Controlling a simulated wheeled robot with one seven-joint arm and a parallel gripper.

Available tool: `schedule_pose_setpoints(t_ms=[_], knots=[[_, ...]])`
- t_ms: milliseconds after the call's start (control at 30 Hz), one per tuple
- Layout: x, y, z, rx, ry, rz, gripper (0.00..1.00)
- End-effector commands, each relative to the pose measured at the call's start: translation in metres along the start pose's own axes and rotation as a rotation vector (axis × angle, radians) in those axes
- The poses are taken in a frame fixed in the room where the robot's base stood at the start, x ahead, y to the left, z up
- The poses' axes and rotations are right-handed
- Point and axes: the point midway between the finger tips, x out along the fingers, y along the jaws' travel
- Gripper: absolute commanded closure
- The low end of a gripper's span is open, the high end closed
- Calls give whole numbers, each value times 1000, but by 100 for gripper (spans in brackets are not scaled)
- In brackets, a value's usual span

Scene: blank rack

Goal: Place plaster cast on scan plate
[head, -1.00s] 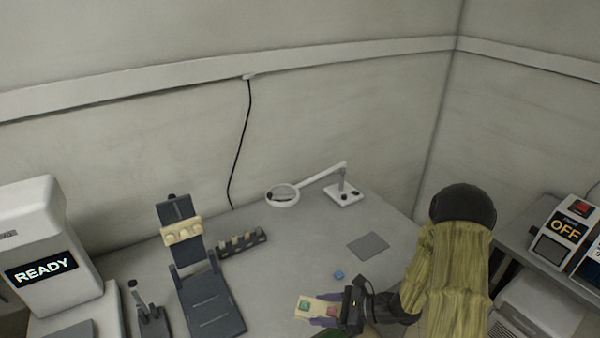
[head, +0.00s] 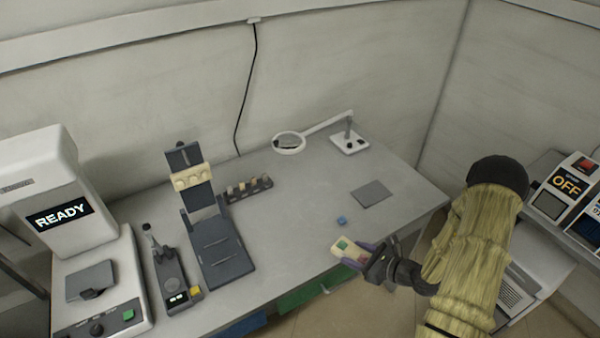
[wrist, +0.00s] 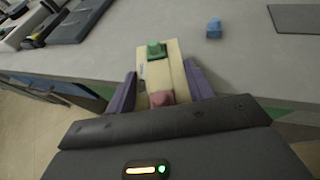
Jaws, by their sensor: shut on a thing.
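My gripper (head: 358,254) has purple fingers, shut on the sides of a cream block, which I take to be the plaster cast (head: 340,244). In the wrist view the cast (wrist: 175,72) carries a green piece at its far end and a pink piece near my palm. It is held near the bench's front edge, at the right in the head view. A dark grey plate, which looks like the scan plate (head: 88,278), sits on the white machine reading READY at the far left, well away from my gripper.
A dark stand (head: 218,250) with a cream piece and a small lever device (head: 172,278) stand between. A dark rack (head: 248,190), magnifier lamp (head: 290,143), blue piece (head: 342,220) and flat grey mat (head: 371,194) are on the bench (head: 300,220). The bench's front middle is clear.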

Motion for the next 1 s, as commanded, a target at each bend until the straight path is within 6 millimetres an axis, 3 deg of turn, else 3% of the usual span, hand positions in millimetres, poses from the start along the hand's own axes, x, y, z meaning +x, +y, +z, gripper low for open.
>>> schedule_pose_setpoints(t_ms=[467,1000], knots=[[-2,0,-3,140,0,-333,75],[-5,-2,-4,146,-1,-354,75]])
